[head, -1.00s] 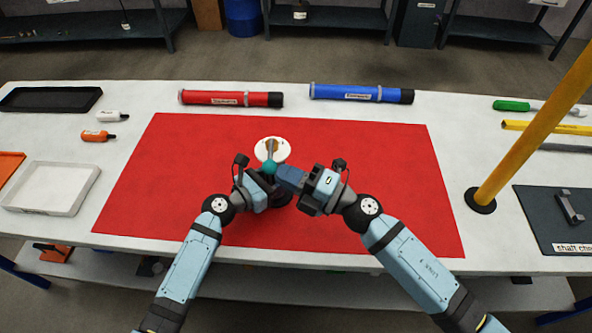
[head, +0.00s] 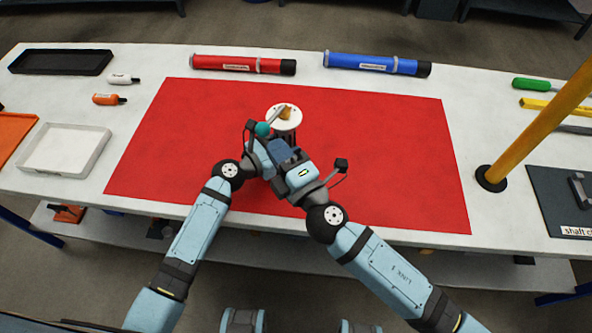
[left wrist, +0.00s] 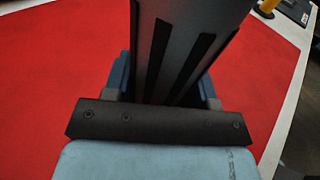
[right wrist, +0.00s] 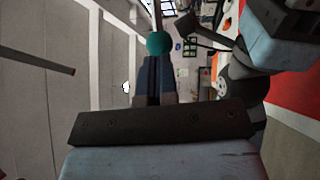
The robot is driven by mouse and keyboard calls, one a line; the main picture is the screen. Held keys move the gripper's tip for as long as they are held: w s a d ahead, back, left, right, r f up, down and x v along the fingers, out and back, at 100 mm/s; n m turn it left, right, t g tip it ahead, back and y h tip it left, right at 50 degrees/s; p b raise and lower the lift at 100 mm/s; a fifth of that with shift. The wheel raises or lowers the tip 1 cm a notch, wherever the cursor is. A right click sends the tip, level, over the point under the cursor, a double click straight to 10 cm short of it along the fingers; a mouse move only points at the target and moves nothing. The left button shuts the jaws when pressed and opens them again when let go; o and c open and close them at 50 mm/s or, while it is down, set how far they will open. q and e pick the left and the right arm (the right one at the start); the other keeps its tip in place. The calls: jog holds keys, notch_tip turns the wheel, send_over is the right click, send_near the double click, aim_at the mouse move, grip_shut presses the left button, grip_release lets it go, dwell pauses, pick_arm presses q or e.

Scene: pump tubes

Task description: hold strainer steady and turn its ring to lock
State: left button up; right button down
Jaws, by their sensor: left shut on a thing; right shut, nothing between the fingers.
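The strainer shows in the head view as a white round top (head: 284,117) over the red mat, with a lever ending in a teal knob (head: 263,129) at its lower left. Its dark slotted body (left wrist: 178,50) fills the space between my left gripper's fingers (left wrist: 165,82), which are shut on it. My right gripper (head: 273,142) is shut and empty beside the knob. In the right wrist view the knob (right wrist: 158,43) sits just past the closed fingertips (right wrist: 156,60); I cannot tell whether they touch. The grippers hide the strainer's lower part and most of the ring in the head view.
A red tube (head: 240,64) and a blue tube (head: 375,64) lie at the back. A yellow post (head: 535,125) stands right of the mat. A white tray (head: 65,150) and two small bottles lie left. The mat's right half (head: 400,150) is clear.

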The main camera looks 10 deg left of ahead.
jog(key=v, duration=1)
jog(key=shift+s, duration=0.2)
jog(key=shift+d, duration=0.1)
